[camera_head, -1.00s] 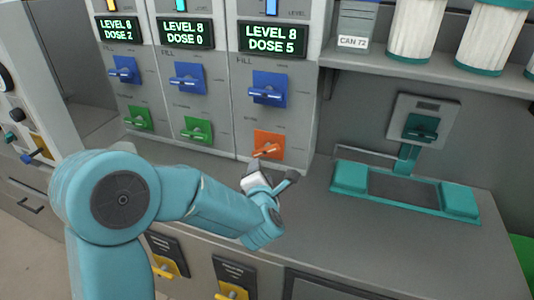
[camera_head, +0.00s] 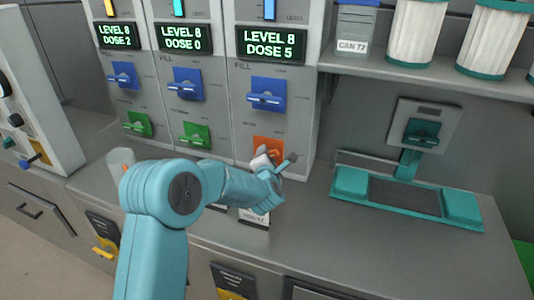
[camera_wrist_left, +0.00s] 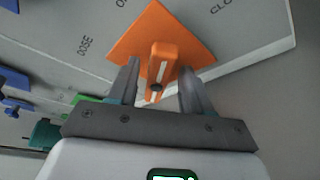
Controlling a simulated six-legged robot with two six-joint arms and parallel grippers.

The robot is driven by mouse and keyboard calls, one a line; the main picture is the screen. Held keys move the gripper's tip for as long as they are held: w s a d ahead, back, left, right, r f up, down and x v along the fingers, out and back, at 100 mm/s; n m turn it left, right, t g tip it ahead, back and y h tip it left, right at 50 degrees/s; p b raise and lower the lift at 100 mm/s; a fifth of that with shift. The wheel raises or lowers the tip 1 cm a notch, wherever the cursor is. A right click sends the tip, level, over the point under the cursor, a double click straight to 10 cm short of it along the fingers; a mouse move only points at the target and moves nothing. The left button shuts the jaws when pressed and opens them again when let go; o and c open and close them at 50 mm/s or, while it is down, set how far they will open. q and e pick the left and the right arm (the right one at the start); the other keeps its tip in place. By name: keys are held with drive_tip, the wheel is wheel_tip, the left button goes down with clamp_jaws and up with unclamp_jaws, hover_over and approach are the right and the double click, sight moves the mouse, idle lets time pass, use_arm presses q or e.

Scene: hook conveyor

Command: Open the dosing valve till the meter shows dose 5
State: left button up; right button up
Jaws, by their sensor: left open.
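The right column's meter (camera_head: 271,45) reads LEVEL 8, DOSE 5. Below it is a blue fill valve (camera_head: 266,94), then an orange dosing valve (camera_head: 268,147), partly hidden by my left gripper (camera_head: 276,160). In the left wrist view, the orange valve plate (camera_wrist_left: 190,45) carries an orange handle (camera_wrist_left: 160,68). The open fingers of my left gripper (camera_wrist_left: 160,88) stand on either side of this handle, with a gap visible. DOSE lettering and part of a word starting CLO show on the panel around it. My right gripper is not in view.
Two columns to the left have meters reading DOSE 2 (camera_head: 118,36) and DOSE 0 (camera_head: 184,38), with blue and green valves. A teal scale-like device (camera_head: 406,192) stands on the counter at right. A shelf (camera_head: 430,75) above holds canisters.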

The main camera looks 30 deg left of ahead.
use_arm(q)
drive_tip(key=shift+w+a, duration=0.55)
drive_tip(key=shift+w, duration=0.1)
drive_tip(key=shift+w+f, duration=0.1)
drive_tip(key=shift+f, duration=0.05)
drive_tip(key=shift+c, duration=0.3)
